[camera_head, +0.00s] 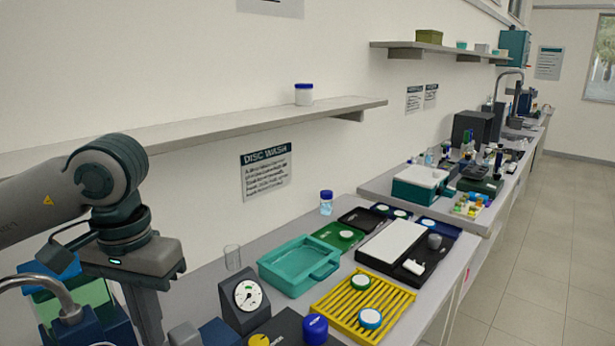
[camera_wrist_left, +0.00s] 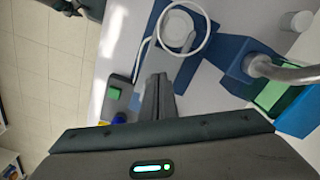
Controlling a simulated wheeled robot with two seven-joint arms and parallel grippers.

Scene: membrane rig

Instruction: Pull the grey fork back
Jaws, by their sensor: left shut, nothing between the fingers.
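My left gripper (camera_head: 150,326) is at the lower left of the head view, pointing down, with its tips near the bottom edge. In the left wrist view its fingers (camera_wrist_left: 157,80) are together and empty. Just beyond the tips in that view is a light grey flat piece (camera_wrist_left: 176,42), which may be the grey fork, partly under a pale round part (camera_wrist_left: 177,24) and a white ring-shaped loop (camera_wrist_left: 206,32). Whether the fingers touch it, I cannot tell. I cannot make out the fork in the head view. My right gripper is not in view.
A tank with green contents (camera_head: 92,294) and a curved metal spout (camera_head: 62,290) stand close beside the left gripper. A dial gauge (camera_head: 246,296), teal tray (camera_head: 298,264) and yellow rack (camera_head: 362,304) stand to the right. A shelf (camera_head: 250,120) runs along the wall.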

